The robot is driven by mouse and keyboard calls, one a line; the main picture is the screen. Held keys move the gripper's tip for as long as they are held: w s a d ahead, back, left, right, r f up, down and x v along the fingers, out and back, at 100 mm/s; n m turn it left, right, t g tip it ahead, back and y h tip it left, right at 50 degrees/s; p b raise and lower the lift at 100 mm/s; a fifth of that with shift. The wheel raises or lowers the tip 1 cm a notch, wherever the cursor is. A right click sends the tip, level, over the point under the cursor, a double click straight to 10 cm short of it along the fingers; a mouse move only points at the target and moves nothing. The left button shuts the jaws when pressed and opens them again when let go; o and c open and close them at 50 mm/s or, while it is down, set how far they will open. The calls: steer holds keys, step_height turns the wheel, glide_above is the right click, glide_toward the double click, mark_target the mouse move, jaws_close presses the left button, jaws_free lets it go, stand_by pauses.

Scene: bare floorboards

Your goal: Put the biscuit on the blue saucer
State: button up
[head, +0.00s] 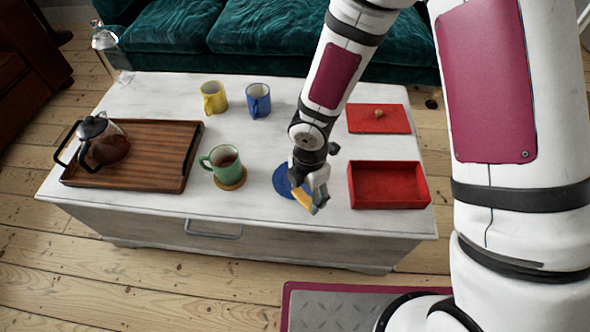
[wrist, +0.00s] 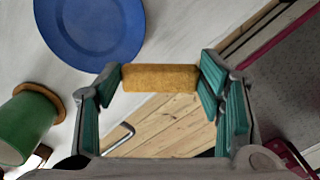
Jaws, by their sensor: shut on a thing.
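The biscuit (wrist: 160,78), a golden-brown bar, is held between the fingers of my gripper (wrist: 160,85) in the wrist view. In the head view my gripper (head: 309,193) is shut on the biscuit (head: 302,197) above the table's front part. The blue saucer (head: 283,183) lies on the table just behind and left of the biscuit, partly hidden by my gripper. In the wrist view the blue saucer (wrist: 92,30) is at the upper left, apart from the biscuit, and its visible surface is empty.
A green mug (head: 223,165) on a cork coaster stands left of the saucer. An open red box (head: 388,203) is to the right, its lid (head: 378,126) behind. Yellow (head: 213,98) and blue (head: 258,101) mugs stand farther back. A wooden tray (head: 160,150) with a glass pot is at left.

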steer(key=w, duration=0.3)
steer(key=w+a, duration=0.1)
steer(key=w, duration=0.2)
steer(key=w+a+f, duration=0.1)
steer(key=w, duration=0.2)
steer(key=shift+a+b, duration=0.25)
steer(key=shift+b, duration=0.15)
steer(key=shift+w+f, duration=0.1)
steer(key=shift+f, duration=0.15)
steer(key=shift+f+b, duration=0.75)
steer(key=shift+f, duration=0.7)
steer(key=shift+f+b, duration=0.3)
steer(key=shift+f, duration=0.1)
steer(key=o, duration=0.6)
steer(key=shift+o, duration=1)
steer(key=shift+r, duration=0.1)
